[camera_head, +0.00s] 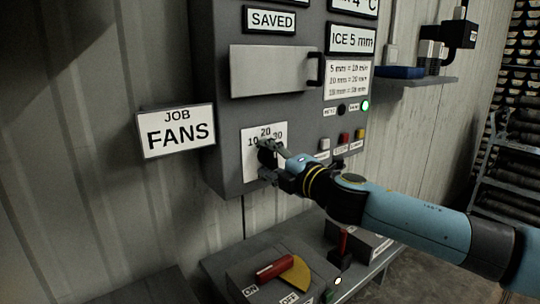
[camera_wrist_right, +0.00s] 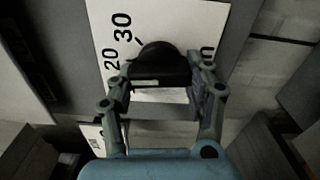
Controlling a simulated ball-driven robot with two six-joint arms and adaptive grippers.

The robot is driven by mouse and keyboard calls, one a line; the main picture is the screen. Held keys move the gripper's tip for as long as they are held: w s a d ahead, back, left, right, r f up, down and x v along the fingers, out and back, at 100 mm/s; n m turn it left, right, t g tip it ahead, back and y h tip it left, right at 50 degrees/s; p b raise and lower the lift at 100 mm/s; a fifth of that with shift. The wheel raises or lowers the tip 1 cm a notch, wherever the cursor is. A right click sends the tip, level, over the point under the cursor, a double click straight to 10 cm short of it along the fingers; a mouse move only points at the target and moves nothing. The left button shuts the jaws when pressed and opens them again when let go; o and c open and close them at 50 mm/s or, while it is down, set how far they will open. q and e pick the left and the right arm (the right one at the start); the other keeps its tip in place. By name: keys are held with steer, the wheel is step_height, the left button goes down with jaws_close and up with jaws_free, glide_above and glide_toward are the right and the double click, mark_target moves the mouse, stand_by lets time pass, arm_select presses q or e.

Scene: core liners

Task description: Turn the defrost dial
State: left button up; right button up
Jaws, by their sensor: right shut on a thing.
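The defrost dial is a black knob (camera_head: 266,146) on a white plate (camera_head: 251,137) low on the grey control box (camera_head: 225,165). The plate reads 10, 20 and 30. In the right wrist view the knob (camera_wrist_right: 160,65) sits between the fingers, in front of the white plate (camera_wrist_right: 115,22) with 20 and 30 visible. My right gripper (camera_head: 268,162) is at the dial, its fingers shut on the knob from both sides. The gripper hides part of the knob and plate in the head view. My left gripper is not in view.
A JOB FANS sign (camera_head: 176,131) is left of the box. Small buttons (camera_head: 342,139) and a lit green lamp (camera_head: 365,105) are right of the dial. Below is a panel with a red-handled lever (camera_head: 276,267). A shelf (camera_head: 415,82) and racks (camera_head: 510,150) stand at right.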

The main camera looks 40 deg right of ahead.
steer(key=n, duration=0.4)
steer(key=shift+f+n+p, duration=0.25)
steer(key=shift+n+p, duration=0.05)
steer(key=shift+p, duration=0.1)
steer(key=shift+s+d+f+n+p, duration=0.1)
steer(key=shift+n+p, duration=0.05)
steer(key=shift+n, duration=0.6)
steer(key=shift+f+n+p, duration=0.1)
steer(key=shift+n+p, duration=0.05)
steer(key=shift+n, duration=0.6)
steer(key=o, duration=1.2)
steer(key=shift+r, duration=0.15)
steer(key=shift+s, duration=0.1)
steer(key=s, duration=0.4)
steer(key=s+a, duration=0.1)
steer(key=s, duration=0.6)
steer(key=shift+s+a, duration=0.15)
steer(key=shift+s, duration=0.2)
